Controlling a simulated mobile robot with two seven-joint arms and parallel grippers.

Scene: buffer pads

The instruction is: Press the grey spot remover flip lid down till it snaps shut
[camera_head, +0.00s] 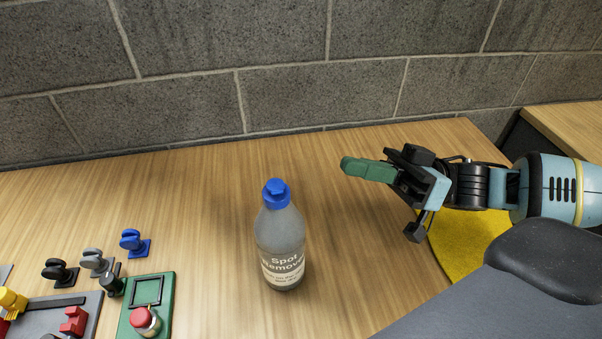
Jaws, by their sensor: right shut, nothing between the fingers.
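The grey spot remover bottle (280,243) stands upright on the wooden table, its label facing me. Its blue flip lid (276,192) sits on top of the neck; from this angle I cannot tell whether it is fully shut. My right gripper (346,166) comes in from the right, with its green fingers closed together and empty. The fingers point left, to the right of the lid and apart from it. My left gripper is not in view.
A yellow mat (462,245) lies on the table below my right arm. At the lower left are a green board (140,318) with a red knob (145,318) and several small black, grey and blue pieces. A grey block wall (290,105) stands behind. The table around the bottle is clear.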

